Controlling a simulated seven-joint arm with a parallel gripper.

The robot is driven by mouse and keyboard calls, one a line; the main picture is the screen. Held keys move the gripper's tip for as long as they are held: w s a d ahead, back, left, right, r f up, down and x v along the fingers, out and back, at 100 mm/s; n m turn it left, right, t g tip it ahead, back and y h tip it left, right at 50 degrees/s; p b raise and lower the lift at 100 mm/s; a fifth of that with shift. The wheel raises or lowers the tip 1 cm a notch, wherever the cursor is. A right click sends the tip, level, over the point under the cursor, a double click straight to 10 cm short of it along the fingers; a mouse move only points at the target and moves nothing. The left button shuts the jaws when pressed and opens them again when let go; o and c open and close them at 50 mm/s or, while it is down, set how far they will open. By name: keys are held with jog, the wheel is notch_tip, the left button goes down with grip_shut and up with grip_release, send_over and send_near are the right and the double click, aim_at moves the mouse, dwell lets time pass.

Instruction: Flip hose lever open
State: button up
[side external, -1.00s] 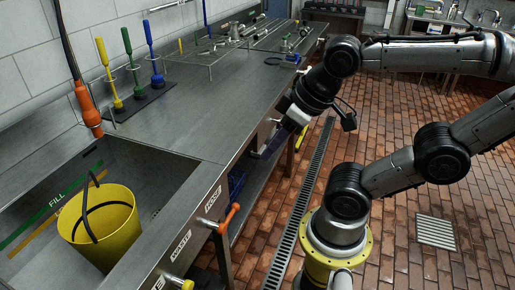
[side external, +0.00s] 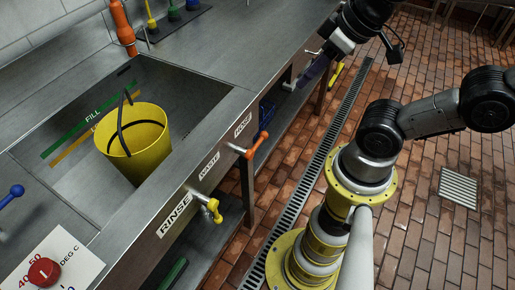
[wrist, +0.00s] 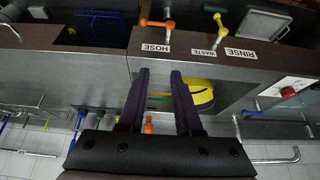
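The orange hose lever (side external: 258,145) is on the front of the steel sink bench, beside the HOSE label (side external: 243,124). It sticks out sideways from its valve. In the wrist view the orange lever (wrist: 157,23) shows above the HOSE label (wrist: 156,48), beyond my fingertips. My gripper (wrist: 160,72) is open, with two dark purple fingers apart and nothing between them. In the side external view my gripper (side external: 312,72) is at the bench's front edge, farther along than the lever and apart from it.
A yellow bucket (side external: 137,150) stands in the sink. A red knob (side external: 44,271) is at lower left. The brick floor before the bench has a drain channel (side external: 320,160).

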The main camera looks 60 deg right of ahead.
jog(key=c, duration=0.4)
jog(key=shift+w+r+m, duration=0.15)
jog(key=shift+w+m, duration=0.05)
jog(key=shift+m, duration=0.4)
jog(key=shift+w+r+m, duration=0.15)
jog(key=shift+w+m, duration=0.05)
jog(key=shift+m, duration=0.4)
grip_shut()
jog(key=w+f+m, duration=0.4)
jog(key=w+m, duration=0.3)
jog(key=m, duration=0.4)
notch_tip(320, 180, down, 10)
jog(key=w+d+m+g, duration=0.1)
jog(key=d+m+g, duration=0.1)
jog(key=m+g, duration=0.1)
jog(key=shift+w+d+m, duration=0.25)
jog(key=shift+d+m, duration=0.15)
jog(key=shift+m, duration=0.4)
jog(key=shift+r, duration=0.1)
